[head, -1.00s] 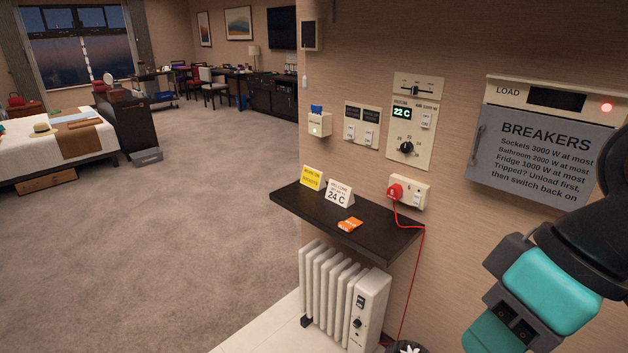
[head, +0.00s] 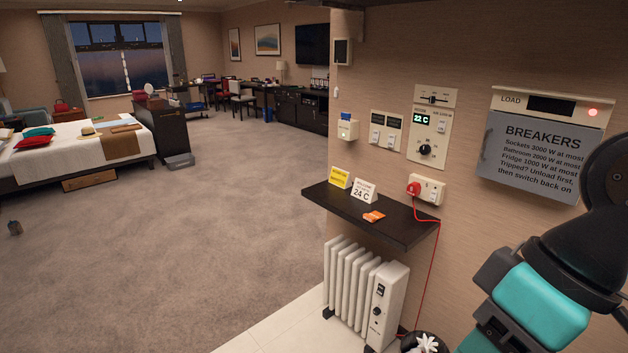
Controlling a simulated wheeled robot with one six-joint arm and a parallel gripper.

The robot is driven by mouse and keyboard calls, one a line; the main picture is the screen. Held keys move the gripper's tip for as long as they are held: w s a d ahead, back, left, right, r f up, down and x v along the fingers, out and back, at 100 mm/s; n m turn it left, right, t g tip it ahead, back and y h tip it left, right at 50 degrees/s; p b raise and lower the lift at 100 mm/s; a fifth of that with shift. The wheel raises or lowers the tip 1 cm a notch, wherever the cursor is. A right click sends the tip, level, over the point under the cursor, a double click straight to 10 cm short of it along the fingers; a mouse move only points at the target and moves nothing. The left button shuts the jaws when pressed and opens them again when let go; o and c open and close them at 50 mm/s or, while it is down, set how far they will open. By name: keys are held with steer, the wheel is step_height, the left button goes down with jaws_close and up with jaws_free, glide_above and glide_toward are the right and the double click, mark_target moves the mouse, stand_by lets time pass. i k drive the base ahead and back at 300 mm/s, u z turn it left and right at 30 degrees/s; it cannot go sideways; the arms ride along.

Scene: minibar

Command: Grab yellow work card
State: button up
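A yellow card (head: 340,177) with small print stands upright at the back left end of a dark wall shelf (head: 400,229). A white card (head: 364,191) reading 24 C stands just right of it, and an orange card or packet (head: 374,216) lies flat nearer the front edge. My teal and black arm shows at the lower right, well apart from the shelf. My gripper's fingers are not in this view.
A white radiator (head: 362,290) stands under the shelf. A red plug (head: 413,188) with a hanging red cord sits in a socket at the shelf's right. A breaker box (head: 543,150) is on the wall near my arm.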

mark_target(339, 178)
steer(key=u, duration=0.7)
steer(key=i, duration=1.3)
steer(key=u, duration=0.5)
steer(key=i, duration=1.4)
steer(key=z, duration=1)
steer(key=i, duration=1)
steer(key=z, duration=0.65)
